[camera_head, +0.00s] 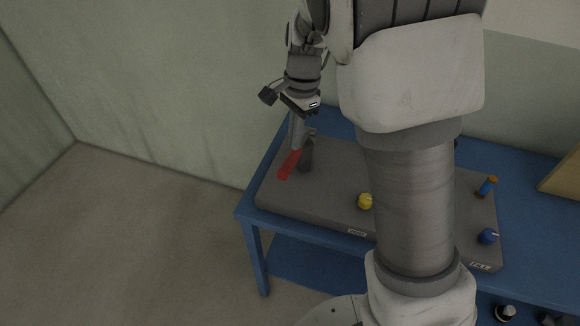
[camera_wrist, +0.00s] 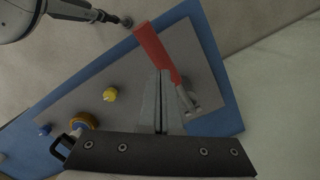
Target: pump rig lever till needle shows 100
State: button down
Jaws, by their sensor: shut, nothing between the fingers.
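The rig is a grey slab (camera_head: 330,205) on a blue table. Its lever has a red grip (camera_head: 288,165) at the slab's left end, tilted down toward the front left, beside a dark bracket (camera_head: 307,155). In the wrist view the red grip (camera_wrist: 155,50) runs from the top toward a grey metal pivot (camera_wrist: 187,100). My gripper (camera_head: 297,143) is shut and empty, fingers pointing down at the lever. In the wrist view its fingertips (camera_wrist: 163,73) overlap the lever's edge; I cannot tell whether they touch. No needle or dial face can be read; my arm hides the slab's middle.
A yellow knob (camera_head: 365,201), a blue knob (camera_head: 488,236) and a blue-and-orange upright part (camera_head: 487,187) stand on the slab. A brass round part (camera_wrist: 83,120) shows in the wrist view. The blue table (camera_head: 253,212) stands near the wall; floor to its left is clear.

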aim_at(294, 158)
jog(key=f+b, duration=0.1)
jog(key=f, duration=0.1)
jog(key=f+b, duration=0.1)
jog(key=f, duration=0.1)
jog(key=shift+s+a+b, duration=0.1)
jog(key=shift+a+b, duration=0.1)
jog(key=shift+b, duration=0.15)
jog(key=shift+f+b, duration=1.3)
jog(key=shift+f, duration=0.9)
jog(key=shift+d+r, duration=0.1)
